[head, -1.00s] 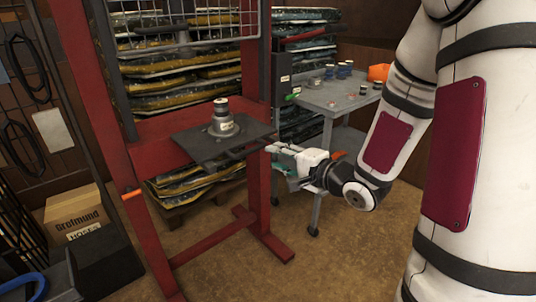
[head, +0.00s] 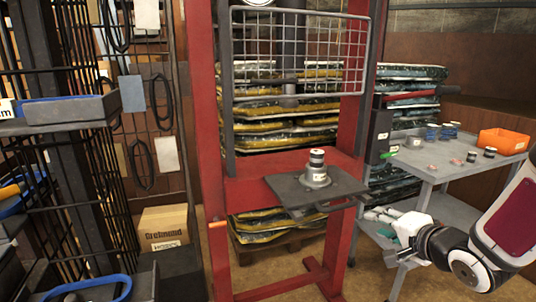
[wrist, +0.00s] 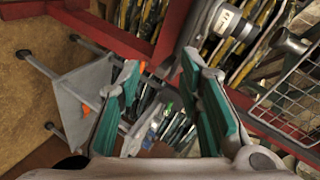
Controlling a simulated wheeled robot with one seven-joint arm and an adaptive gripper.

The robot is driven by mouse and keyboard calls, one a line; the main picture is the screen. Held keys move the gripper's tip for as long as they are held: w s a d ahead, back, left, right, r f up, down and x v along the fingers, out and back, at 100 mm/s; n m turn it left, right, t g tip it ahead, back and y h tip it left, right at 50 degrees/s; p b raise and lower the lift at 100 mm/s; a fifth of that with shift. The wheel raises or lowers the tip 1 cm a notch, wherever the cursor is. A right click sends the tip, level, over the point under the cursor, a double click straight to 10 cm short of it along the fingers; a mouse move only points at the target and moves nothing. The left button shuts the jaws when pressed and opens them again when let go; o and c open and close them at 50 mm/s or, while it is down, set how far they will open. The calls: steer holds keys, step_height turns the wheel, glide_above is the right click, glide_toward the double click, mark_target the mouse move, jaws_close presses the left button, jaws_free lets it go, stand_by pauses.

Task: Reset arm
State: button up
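My gripper (head: 372,214) is at the end of my white arm, just right of the red press frame in the head view. In the wrist view its two green-padded fingers (wrist: 160,105) stand wide apart with nothing between them. The press's dark plate (head: 340,187) is left of my gripper, with a small grey flanged part (head: 316,170) upright on it. That part also shows in the wrist view (wrist: 228,22), beyond the fingers.
A red press frame (head: 205,110) with a wire guard (head: 340,40) stands in the middle. A grey cart (head: 455,170) at right holds an orange bin (head: 503,141) and several small parts. A black rack is at left, with a cardboard box (head: 164,227) on the floor. Stacked bags stand behind.

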steer(key=s+r+n+g+h, duration=0.4)
steer(key=s+n+g+h, duration=0.15)
steer(key=s, duration=0.65)
steer(key=s+a+r+n+g+y, duration=0.1)
steer(key=s+a+n+g+y, duration=0.2)
steer(key=s, duration=0.8)
steer(key=s+a+r+n+g, duration=0.1)
steer(key=s+a+n+g, duration=0.3)
steer(key=s, duration=0.6)
step_height(320, 180, up, 18)
steer(key=s+a+t+p, duration=0.1)
steer(key=t+p, duration=0.2)
steer(key=p, duration=1.3)
steer(key=shift+a+f+t, duration=0.25)
steer(key=shift+a+t, duration=0.1)
